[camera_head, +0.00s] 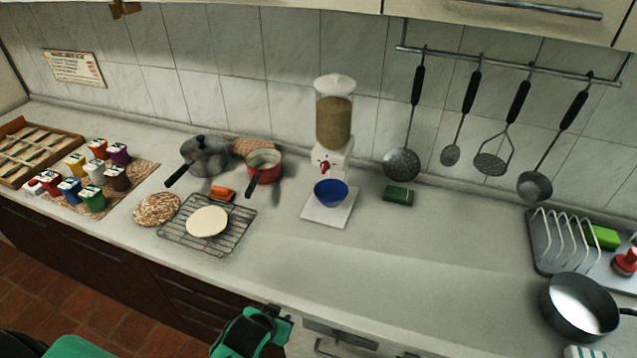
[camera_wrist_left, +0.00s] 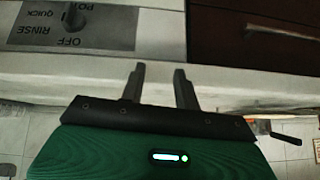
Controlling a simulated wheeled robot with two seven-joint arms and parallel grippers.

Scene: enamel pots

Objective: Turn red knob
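The red knob (camera_head: 325,168) is on the front of a white dispenser (camera_head: 338,153) whose clear hopper holds brownish grain. A blue bowl (camera_head: 331,192) stands on the dispenser's base below the knob. My left gripper (camera_head: 275,313) is at the bottom of the head view, in front of the counter's front edge and well away from the knob. In the left wrist view its two dark fingers (camera_wrist_left: 160,82) are apart with nothing between them. The knob does not show in the wrist view. My right gripper is not in view.
Left of the dispenser are a red pot (camera_head: 264,166), a dark pot (camera_head: 205,157) and a wire rack (camera_head: 176,237). A green block (camera_head: 398,195) lies to its right. The counter in front (camera_head: 350,265) is clear. The wrist view shows an appliance dial (camera_wrist_left: 74,18).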

